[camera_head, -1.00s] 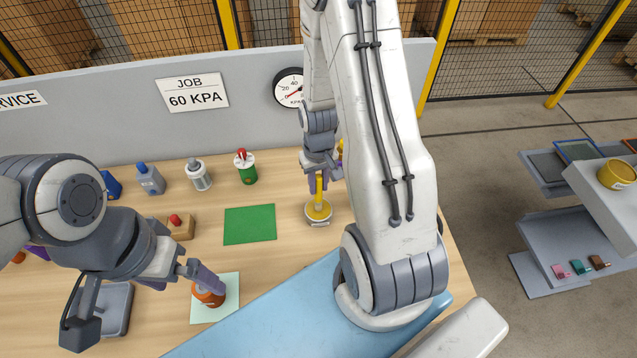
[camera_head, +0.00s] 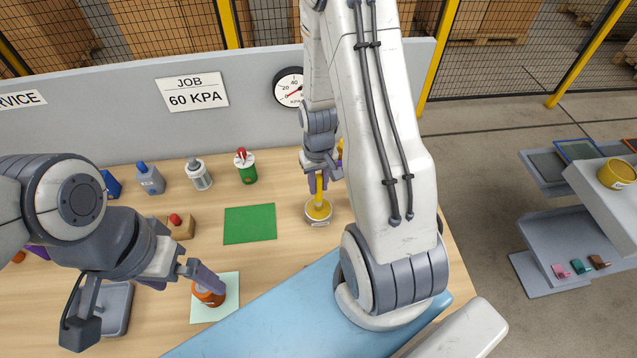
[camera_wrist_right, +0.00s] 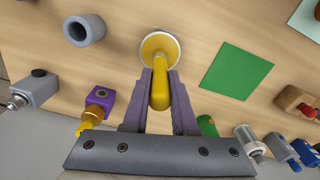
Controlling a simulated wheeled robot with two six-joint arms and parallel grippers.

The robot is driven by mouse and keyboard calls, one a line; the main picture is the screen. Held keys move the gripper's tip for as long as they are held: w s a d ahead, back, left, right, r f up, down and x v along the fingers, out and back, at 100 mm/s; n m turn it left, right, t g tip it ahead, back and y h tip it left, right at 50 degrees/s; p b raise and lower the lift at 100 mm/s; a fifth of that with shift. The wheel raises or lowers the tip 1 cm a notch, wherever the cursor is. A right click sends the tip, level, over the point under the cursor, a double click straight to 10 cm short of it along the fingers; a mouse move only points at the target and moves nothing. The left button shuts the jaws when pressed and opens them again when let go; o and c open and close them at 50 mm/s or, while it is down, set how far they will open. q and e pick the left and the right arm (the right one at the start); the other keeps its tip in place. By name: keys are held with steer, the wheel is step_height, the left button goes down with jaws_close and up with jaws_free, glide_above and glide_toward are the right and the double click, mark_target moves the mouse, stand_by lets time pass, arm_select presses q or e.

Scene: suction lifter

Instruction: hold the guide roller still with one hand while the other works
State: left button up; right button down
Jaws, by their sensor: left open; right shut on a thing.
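A yellow-handled piece with a round, pale-rimmed yellow base (camera_head: 319,211) stands on the wooden bench; it also shows in the right wrist view (camera_wrist_right: 159,46). My right gripper (camera_head: 321,181) is shut on its upright yellow handle, one finger on each side in the right wrist view (camera_wrist_right: 160,90). An orange round piece (camera_head: 208,297) sits on a pale green mat (camera_head: 228,309) at the front left. My left gripper (camera_head: 178,280) is open above it, with one finger close over the orange piece, partly hiding it. I cannot tell which piece is the guide roller.
A bare green mat (camera_head: 250,225) lies between the grippers. A wooden block with a red knob (camera_head: 180,227) and a grey tray (camera_head: 117,308) are at left.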

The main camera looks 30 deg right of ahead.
step_height(320, 180, up, 7)
steer(key=p, duration=0.6)
stand_by(0.3)
stand_by(0.4)
